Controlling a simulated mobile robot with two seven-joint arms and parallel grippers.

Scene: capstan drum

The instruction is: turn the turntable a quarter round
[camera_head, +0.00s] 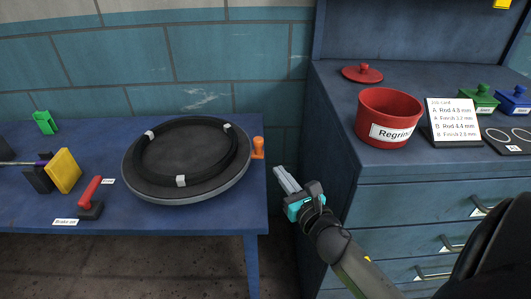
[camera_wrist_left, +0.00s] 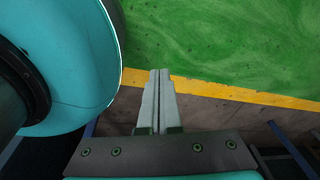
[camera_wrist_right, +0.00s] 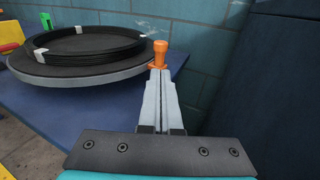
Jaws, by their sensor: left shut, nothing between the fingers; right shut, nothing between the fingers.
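The turntable (camera_head: 207,189) is a round dark disc with a grey rim on the blue table, with a coil of black cable (camera_head: 148,172) tied with white bands lying on it. An orange peg (camera_head: 258,148) stands at its right edge; I cannot tell whether it is fixed to the disc. In the right wrist view the peg (camera_wrist_right: 160,54) shows just beyond the fingertips, with the turntable (camera_wrist_right: 80,76) to the left. My right gripper (camera_head: 283,176) is shut and empty, right of the table, apart from the peg. My left gripper (camera_wrist_left: 160,72) is shut and empty, pointing at floor.
A brake pad block with a red handle (camera_head: 90,192), a yellow block (camera_head: 64,170) and a green clip (camera_head: 45,122) are on the table's left. A blue drawer cabinet (camera_head: 400,170) with a red pot (camera_head: 388,105) stands right. A gap separates table and cabinet.

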